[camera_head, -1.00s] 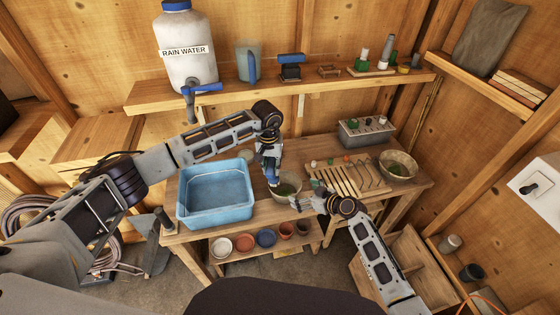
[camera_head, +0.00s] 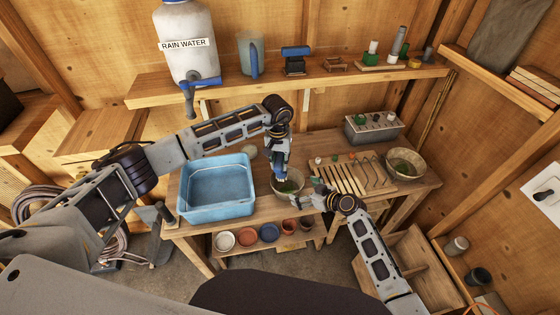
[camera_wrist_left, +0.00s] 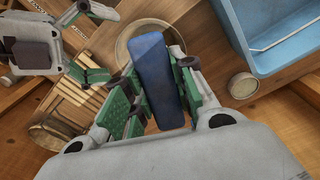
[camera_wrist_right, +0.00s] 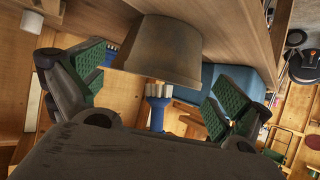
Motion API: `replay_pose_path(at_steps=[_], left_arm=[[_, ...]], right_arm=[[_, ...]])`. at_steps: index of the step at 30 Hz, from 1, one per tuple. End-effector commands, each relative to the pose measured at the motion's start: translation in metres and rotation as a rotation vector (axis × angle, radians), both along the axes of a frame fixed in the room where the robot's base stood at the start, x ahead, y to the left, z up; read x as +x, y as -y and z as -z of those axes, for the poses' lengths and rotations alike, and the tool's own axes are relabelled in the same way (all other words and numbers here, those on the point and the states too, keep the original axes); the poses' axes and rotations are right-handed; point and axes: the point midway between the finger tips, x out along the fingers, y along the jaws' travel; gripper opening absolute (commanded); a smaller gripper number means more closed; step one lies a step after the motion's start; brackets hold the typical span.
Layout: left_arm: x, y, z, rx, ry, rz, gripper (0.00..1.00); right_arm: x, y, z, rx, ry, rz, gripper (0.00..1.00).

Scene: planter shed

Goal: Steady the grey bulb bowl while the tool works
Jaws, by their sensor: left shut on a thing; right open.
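The grey bulb bowl (camera_head: 275,188), with something green inside, stands on the bench right of the blue tub. My left gripper (camera_head: 281,168) is above it, shut on a tool's blue handle (camera_wrist_left: 158,80). The tool's lower end is hidden in the left wrist view, where the bowl's rim (camera_wrist_left: 121,40) shows behind it. My right gripper (camera_head: 312,199) is at the bowl's near right side. In the right wrist view its fingers (camera_wrist_right: 155,90) are wide apart, with the bowl (camera_wrist_right: 165,48) appearing upside down beyond and between them. I cannot tell whether either finger touches it.
The blue tub (camera_head: 215,212) is left of the bowl. Several pots (camera_head: 269,232) stand on the lower shelf. A rain water container (camera_head: 188,60) stands on the upper shelf.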

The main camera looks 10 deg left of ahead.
Motion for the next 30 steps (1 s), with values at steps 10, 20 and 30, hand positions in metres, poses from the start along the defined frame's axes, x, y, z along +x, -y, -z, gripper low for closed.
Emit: replay_pose_path(at_steps=[10, 20, 30], left_arm=[[0.000, 0.000, 0.000, -0.001, 0.001, 0.000, 0.00], [0.000, 0.000, 0.000, 0.000, 0.001, 0.000, 0.00], [0.000, 0.000, 0.000, 0.000, 0.001, 0.000, 0.00]], right_arm=[[0.014, -0.021, 0.014, 0.001, -0.001, 0.000, 1.00], [0.026, -0.040, 0.025, 0.001, -0.002, -0.001, 1.00], [0.037, -0.055, 0.036, 0.000, -0.002, 0.000, 1.00]])
